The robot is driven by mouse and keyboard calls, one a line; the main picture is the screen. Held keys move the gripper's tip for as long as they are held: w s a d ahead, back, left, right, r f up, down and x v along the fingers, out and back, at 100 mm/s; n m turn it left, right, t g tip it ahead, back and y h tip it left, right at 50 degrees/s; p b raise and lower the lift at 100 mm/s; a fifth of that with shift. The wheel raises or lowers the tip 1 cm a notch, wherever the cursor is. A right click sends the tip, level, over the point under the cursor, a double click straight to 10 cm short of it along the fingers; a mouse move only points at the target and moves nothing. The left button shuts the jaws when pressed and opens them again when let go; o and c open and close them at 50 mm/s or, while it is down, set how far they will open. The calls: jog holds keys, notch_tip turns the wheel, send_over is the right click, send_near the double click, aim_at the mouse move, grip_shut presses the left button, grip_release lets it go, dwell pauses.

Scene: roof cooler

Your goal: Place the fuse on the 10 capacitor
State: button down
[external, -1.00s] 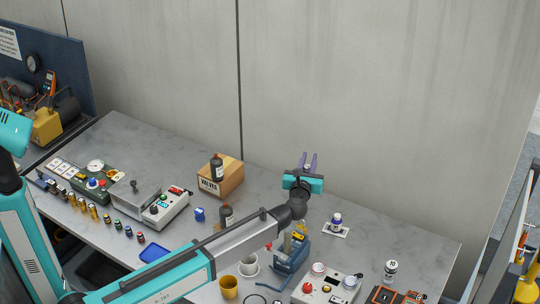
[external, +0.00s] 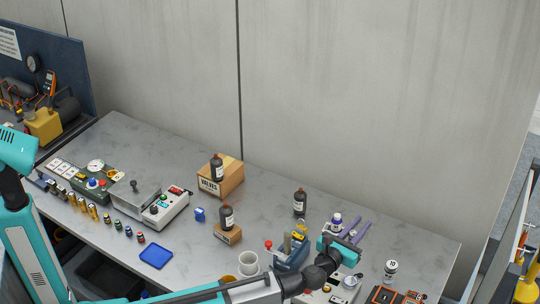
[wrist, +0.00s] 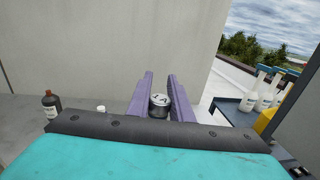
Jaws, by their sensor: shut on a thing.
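My gripper (external: 356,232) is shut on a short cylinder with a pale metallic top and darker side, which I take to be the fuse (wrist: 160,102). It sits between the two purple fingers in the wrist view and is tiny in the external view. The fingers reach out low over the right part of the bench, toward the wall. A white cylinder with a dark band, seemingly the 10 capacitor (external: 391,267), stands upright at the bench's right front, below and right of my fingertips and apart from them. Its mark is too small to read surely.
A brown bottle (external: 299,202) and blue holder (external: 291,252) are farther left. An orange-and-black device (external: 388,296) lies in front of the white cylinder. The bench (external: 420,245) is clear at the far right.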

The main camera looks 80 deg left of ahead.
jog(key=d+f+h, duration=0.1)
jog(key=d+f, duration=0.4)
jog(key=shift+s+m+t, duration=0.2)
jog(key=shift+m+t, duration=0.2)
jog(key=shift+d, duration=0.1)
jog(key=w+a+f+p, duration=0.1)
jog(key=w+a+p, duration=0.1)
jog(key=w, duration=1.3)
jog(key=shift+w+a+f+p, duration=0.3)
jog(key=shift+w+p, duration=0.1)
jog(key=shift+p, duration=0.3)
jog(key=shift+f, duration=0.1)
jog(key=shift+f+p, duration=0.55)
jog(key=shift+f, duration=1.1)
jog(key=shift+f, duration=0.15)
